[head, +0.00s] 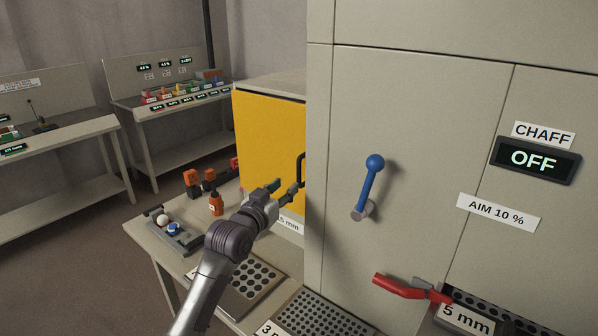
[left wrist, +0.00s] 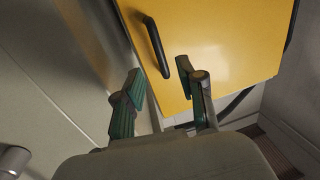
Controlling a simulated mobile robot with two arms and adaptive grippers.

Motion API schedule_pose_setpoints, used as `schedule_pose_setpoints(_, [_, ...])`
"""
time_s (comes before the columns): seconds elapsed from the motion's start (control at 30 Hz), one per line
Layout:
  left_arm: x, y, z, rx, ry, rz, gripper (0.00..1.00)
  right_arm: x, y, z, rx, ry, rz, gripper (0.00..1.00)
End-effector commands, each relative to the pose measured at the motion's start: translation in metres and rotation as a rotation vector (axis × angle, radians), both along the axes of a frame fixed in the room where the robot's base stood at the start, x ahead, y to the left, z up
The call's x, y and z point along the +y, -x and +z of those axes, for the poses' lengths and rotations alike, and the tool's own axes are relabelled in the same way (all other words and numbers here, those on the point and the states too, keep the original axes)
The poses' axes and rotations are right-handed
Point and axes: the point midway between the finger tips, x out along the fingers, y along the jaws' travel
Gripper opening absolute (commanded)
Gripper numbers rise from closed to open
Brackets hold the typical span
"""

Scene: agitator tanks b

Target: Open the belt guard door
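The belt guard door is a yellow panel (head: 268,133) on the grey box left of the tall cabinet, and it looks closed. It also fills the upper part of the left wrist view (left wrist: 225,45). Its black bar handle (head: 301,170) is upright near the door's right edge, partly cut off by the cabinet; in the left wrist view the handle (left wrist: 157,46) lies ahead of the fingertips. My left gripper (head: 288,188) is open and empty, just in front of the door's lower right part. In its wrist view the fingers (left wrist: 159,84) are spread, apart from the handle. My right gripper is not in view.
The tall grey cabinet (head: 415,130) with a blue lever (head: 368,185) and a red handle (head: 408,289) stands close at right. Open floor lies left.

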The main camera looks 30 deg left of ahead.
Motion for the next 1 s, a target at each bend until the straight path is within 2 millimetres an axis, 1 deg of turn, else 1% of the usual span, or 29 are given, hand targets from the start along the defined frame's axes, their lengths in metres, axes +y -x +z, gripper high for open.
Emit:
schedule_pose_setpoints(0.03, [0.001,-0.012,0.003,0.001,0.003,0.0,0.39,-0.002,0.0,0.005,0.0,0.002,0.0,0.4])
schedule_pose_setpoints(0.2, [0.005,-0.047,0.002,0.002,0.003,0.0,0.39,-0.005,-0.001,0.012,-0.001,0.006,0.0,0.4])
schedule_pose_setpoints(0.3, [0.007,-0.064,0.002,0.002,0.002,-0.001,0.39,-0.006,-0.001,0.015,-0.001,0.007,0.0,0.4])
schedule_pose_setpoints(0.4, [0.009,-0.076,0.001,0.002,0.001,-0.001,0.39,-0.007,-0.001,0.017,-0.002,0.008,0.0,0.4])
schedule_pose_setpoints(0.5, [0.009,-0.083,0.0,0.002,0.0,-0.001,0.39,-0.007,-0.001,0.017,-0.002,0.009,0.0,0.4])
schedule_pose_setpoints(0.6, [0.009,-0.086,-0.001,0.003,0.0,-0.001,0.39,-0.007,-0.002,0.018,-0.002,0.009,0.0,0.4])
schedule_pose_setpoints(0.83, [0.01,-0.087,-0.001,0.002,-0.001,-0.001,0.39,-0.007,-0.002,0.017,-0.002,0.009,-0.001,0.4])
schedule_pose_setpoints(0.87, [0.01,-0.086,-0.001,0.002,-0.001,-0.001,0.38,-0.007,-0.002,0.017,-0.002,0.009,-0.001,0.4])
schedule_pose_setpoints(1.0, [0.01,-0.086,-0.001,0.003,-0.001,-0.001,0.14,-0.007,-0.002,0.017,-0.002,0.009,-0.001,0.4])
